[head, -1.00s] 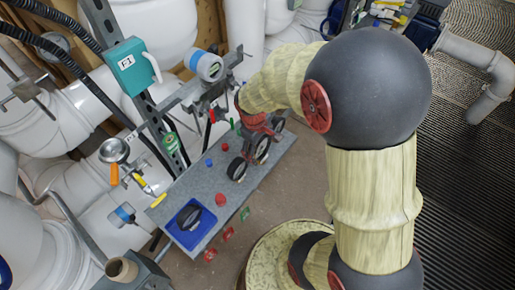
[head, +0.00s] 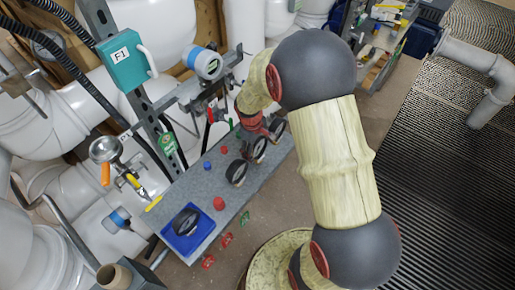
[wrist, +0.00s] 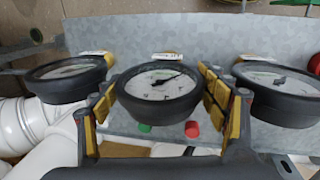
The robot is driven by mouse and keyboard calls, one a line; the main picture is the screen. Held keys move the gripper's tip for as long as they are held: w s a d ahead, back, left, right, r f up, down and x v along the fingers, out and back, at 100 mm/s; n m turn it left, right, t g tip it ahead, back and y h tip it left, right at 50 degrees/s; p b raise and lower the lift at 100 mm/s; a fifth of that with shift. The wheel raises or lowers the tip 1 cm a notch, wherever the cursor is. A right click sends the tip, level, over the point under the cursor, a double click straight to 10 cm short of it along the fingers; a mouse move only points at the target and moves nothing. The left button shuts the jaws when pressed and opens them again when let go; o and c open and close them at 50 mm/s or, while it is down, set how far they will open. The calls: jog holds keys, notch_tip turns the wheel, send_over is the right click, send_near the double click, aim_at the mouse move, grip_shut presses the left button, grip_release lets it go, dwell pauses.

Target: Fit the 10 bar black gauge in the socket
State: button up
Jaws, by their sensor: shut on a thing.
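Three black-rimmed gauges with white dials stand in a row on the grey metal bench (head: 222,190): a left one (wrist: 66,80), a middle one (wrist: 158,88) and a right one (wrist: 280,92). My gripper (wrist: 160,98) is shut on the middle gauge, its yellow-padded fingers on both sides of the rim. The dial faces the wrist camera; its markings are too small to read. In the head view the middle gauge (head: 258,149) is just below my red gripper (head: 255,132). I cannot tell whether it is lifted. I cannot make out the socket for certain.
A blue tray (head: 168,243) with a black round thing (head: 186,221) is at the bench's near end. Red and blue caps lie on the bench. A teal box (head: 123,60), a blue-topped transmitter (head: 205,63) and white pipes stand behind and to the left.

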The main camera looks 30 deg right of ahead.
jog(key=shift+r, duration=0.1)
jog(key=o, duration=1)
jog(key=shift+f, duration=0.2)
jog(key=shift+c, duration=0.2)
